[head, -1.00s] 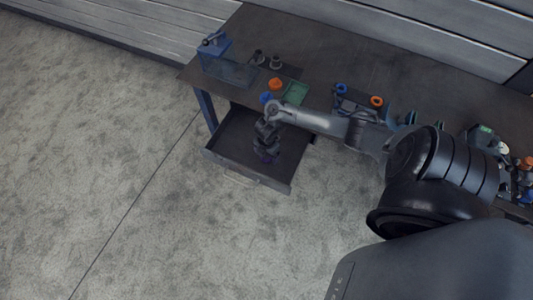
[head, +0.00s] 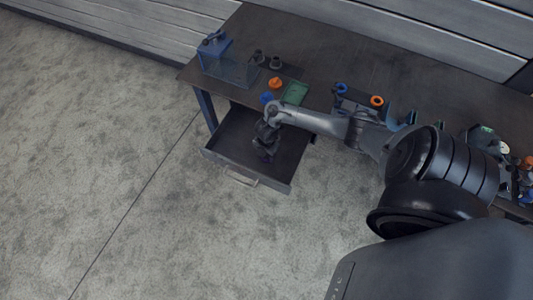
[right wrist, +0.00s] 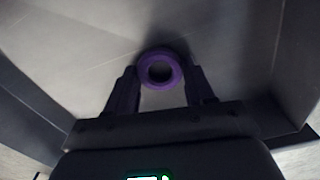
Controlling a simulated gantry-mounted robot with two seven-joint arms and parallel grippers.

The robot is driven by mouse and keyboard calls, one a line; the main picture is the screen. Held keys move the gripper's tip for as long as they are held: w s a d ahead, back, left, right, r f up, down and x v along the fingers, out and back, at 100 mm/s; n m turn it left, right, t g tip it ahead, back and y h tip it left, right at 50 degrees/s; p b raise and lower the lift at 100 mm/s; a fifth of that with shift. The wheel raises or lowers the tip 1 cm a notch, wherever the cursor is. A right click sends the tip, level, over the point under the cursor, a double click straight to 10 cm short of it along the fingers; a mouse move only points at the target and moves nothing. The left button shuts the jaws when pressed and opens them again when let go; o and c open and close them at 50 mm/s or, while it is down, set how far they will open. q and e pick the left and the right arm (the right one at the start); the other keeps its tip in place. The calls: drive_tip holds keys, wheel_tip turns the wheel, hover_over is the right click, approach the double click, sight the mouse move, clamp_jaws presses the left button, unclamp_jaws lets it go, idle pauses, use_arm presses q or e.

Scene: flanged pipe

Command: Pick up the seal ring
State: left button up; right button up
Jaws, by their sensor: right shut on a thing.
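The seal ring (right wrist: 144,72) is a purple ring with a round hole, seen in the right wrist view between the two fingers. My right gripper (right wrist: 159,82) is shut on it. In the head view my right gripper (head: 266,156) reaches down into the open drawer (head: 222,147); the ring shows there at most as a tiny dark purple spot at the fingertips. I cannot tell whether the ring touches the drawer floor. My left gripper is not in view.
The drawer's walls stand around the gripper. On the workbench (head: 310,45) above are an orange part (head: 275,83), a green tray (head: 295,92), a blue bin (head: 214,47) and an orange ring (head: 377,101). The drawer floor beside the gripper looks bare.

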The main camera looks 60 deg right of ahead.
sight(266, 156)
wheel_tip(266, 156, up, 5)
drive_tip(key=shift+f+p, duration=0.2)
drive_tip(key=shift+p, duration=0.7)
drive_tip(key=s+d+r+p, duration=0.5)
drive_tip(key=s+r, duration=0.4)
drive_tip(key=s, duration=0.1)
drive_tip(key=shift+d, duration=0.4)
drive_tip(key=shift+r, duration=0.1)
